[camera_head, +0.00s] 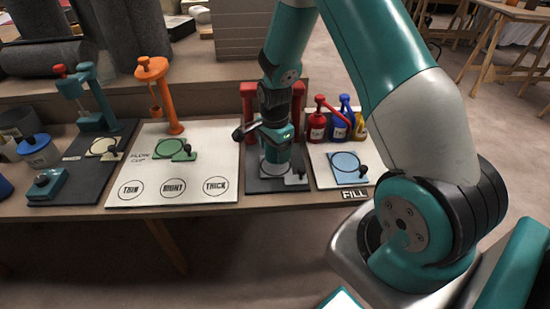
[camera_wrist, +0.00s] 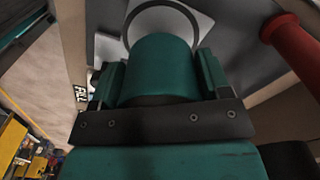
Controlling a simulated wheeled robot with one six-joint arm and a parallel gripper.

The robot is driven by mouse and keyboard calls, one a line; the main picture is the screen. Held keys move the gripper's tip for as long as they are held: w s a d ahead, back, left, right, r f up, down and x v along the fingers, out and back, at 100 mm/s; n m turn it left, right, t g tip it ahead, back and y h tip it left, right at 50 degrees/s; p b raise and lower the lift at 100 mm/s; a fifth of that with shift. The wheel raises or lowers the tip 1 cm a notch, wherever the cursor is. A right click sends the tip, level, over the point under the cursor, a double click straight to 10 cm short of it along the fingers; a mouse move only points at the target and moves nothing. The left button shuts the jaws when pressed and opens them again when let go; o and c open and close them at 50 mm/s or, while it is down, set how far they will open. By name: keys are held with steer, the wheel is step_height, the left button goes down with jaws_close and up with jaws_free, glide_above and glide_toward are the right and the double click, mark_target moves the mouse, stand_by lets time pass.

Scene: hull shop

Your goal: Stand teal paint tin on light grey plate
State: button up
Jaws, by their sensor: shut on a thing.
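My gripper (camera_head: 276,138) is shut on the teal paint tin (camera_head: 276,154), between the two red posts in the head view. In the wrist view the tin (camera_wrist: 160,65) sits between the two teal fingers of my gripper (camera_wrist: 160,85). The light grey plate (camera_head: 297,179) lies on a dark board directly below the tin. In the wrist view the plate (camera_wrist: 203,22) shows a dark ring, partly hidden behind the tin. I cannot tell whether the tin's bottom touches the plate.
Red posts (camera_head: 248,98) stand close behind my gripper. To the right are red (camera_head: 317,125) and blue (camera_head: 338,126) pump containers and a light blue plate (camera_head: 346,165). To the left is a white flow-cup board (camera_head: 210,155) with an orange stand (camera_head: 160,85).

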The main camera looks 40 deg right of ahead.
mark_target(275, 158)
steer(key=shift+f, duration=1.55)
steer(key=shift+f, duration=0.15)
steer(key=o, duration=1.1)
steer(key=shift+c, duration=0.2)
